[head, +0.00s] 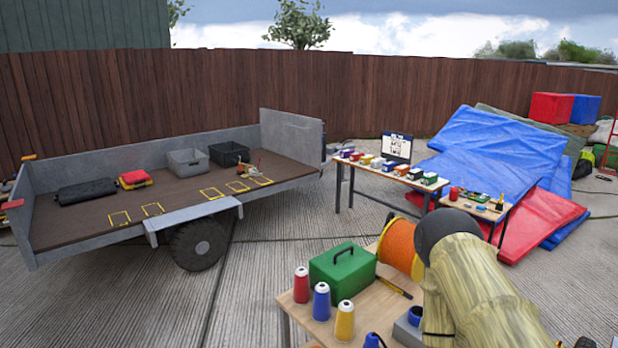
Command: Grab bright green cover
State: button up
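A bright green box-shaped cover (343,271) with a black handle on top sits upright on the near wooden table (385,315). An orange spool (400,248) stands close behind it to the right. Red (301,285), blue (321,302) and yellow (344,320) thread cones stand in front of it to the left. I cannot see what, if anything, is under the cover. A thick pale, streaked sleeve-like shape with a dark rounded end fills the lower right and hides part of the table; it looks like my arm. My gripper is not in view.
A pencil-like tool (394,287) lies right of the cover. A flatbed trailer (90,225) with crates stands at left. A long table (395,178) with small boxes stands behind, near folded blue sheets (480,150). Open concrete (255,262) lies left of the near table.

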aim_at(348, 268)
jog(key=z, duration=0.05)
jog(key=k, duration=0.5)
jog(key=u, duration=0.35)
jog(key=i, duration=1.35)
jog(key=z, duration=0.4)
